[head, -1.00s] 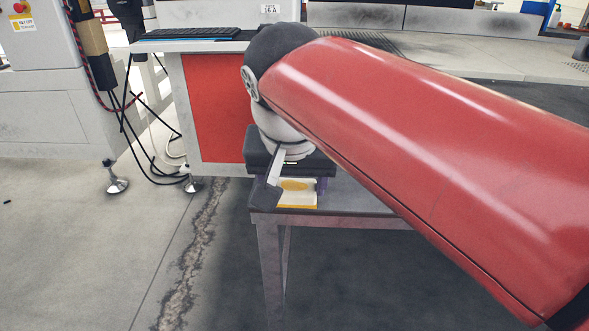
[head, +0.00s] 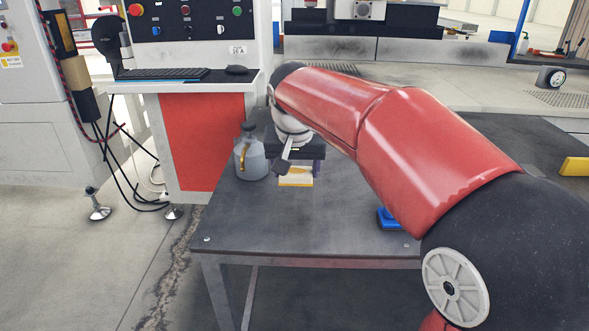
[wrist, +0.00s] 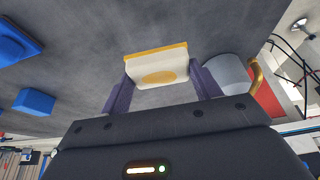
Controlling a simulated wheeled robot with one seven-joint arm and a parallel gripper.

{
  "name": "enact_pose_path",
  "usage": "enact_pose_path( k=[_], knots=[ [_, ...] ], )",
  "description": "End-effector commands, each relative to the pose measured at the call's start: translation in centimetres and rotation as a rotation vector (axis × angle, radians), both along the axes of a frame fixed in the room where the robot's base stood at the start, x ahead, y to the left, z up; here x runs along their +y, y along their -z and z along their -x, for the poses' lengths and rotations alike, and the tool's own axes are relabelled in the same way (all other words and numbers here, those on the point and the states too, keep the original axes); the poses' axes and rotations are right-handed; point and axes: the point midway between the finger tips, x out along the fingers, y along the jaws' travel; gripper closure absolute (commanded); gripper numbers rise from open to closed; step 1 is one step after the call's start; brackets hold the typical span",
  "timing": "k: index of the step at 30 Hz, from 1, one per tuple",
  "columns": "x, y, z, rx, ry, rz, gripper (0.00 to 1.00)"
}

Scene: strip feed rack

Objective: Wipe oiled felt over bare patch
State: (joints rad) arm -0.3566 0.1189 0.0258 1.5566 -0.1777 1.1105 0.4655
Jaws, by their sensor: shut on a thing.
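My gripper (wrist: 160,80) is shut on a cream felt block (wrist: 140,67) with a yellow edge, its purple fingers on either side. An amber oval stain shows on the felt's face. In the head view the block (head: 296,178) is at the far left part of the dark table (head: 290,225), under my wrist. I cannot tell whether it touches the tabletop. The bare patch cannot be made out in either view.
A grey oil can (head: 250,158) with a brass spout stands just left of my gripper; it also shows in the wrist view (wrist: 228,72). A blue object (head: 388,218) lies by the table's front right, partly behind my arm. The table's front middle is clear.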

Motion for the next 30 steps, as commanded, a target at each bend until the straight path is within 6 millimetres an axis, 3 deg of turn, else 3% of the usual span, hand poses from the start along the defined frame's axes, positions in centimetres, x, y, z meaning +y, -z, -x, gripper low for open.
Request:
enact_pose_path(
  k=[8, 21, 30],
  knots=[
    [0.0, 0.6, 0.0, 0.0, 0.001, 0.0, 0.56],
    [0.0, 4.7, 0.1, 0.0, 0.001, 0.001, 0.56],
    [0.0, 4.8, 0.0, 0.0, 0.001, 0.0, 0.56]
  ],
)
